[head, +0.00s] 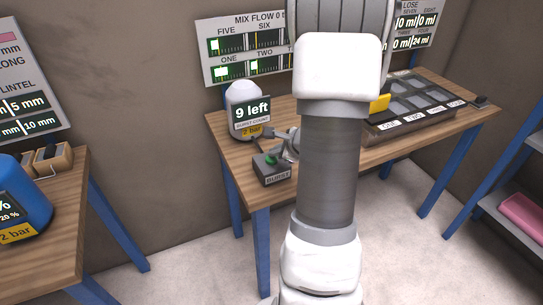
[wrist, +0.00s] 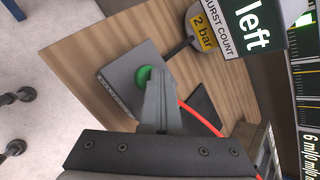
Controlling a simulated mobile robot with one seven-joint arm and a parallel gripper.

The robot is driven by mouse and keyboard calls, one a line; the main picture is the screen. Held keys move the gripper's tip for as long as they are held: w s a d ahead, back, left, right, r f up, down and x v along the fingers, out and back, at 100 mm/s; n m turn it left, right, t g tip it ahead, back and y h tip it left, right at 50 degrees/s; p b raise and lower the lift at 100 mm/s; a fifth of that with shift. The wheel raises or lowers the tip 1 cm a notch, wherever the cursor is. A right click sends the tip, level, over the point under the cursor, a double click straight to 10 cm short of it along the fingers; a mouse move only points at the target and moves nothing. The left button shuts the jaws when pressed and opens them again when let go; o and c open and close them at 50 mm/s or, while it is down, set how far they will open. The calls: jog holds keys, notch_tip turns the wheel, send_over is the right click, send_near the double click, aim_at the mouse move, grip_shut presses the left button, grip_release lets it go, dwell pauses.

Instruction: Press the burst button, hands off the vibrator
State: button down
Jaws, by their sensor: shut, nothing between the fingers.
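The burst button is a green cap (head: 270,160) on a grey box labelled BURST (head: 272,177), near the front left corner of the wooden table. In the wrist view the green cap (wrist: 145,75) sits on the grey box (wrist: 120,82). My gripper (wrist: 157,80) is shut and empty, its fingertips right beside the cap and partly covering it. I cannot tell whether they touch it. In the head view my gripper (head: 283,136) is just above and behind the box. Nothing in view is clearly marked as the vibrator.
A white rounded device (head: 243,95) reading "9 left", burst count, 2 bar, stands behind the box. A dark compartment tray (head: 400,123) with a yellow piece (head: 379,103) lies right. A red cable (wrist: 200,118) runs beside my fingers. Another table (head: 62,215) stands left.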

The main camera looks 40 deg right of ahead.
aim_at(275, 160)
jog(key=shift+r+p, duration=0.4)
jog(key=shift+r, duration=0.35)
jog(key=shift+r+p, duration=1.8)
jog(key=shift+r, duration=0.8)
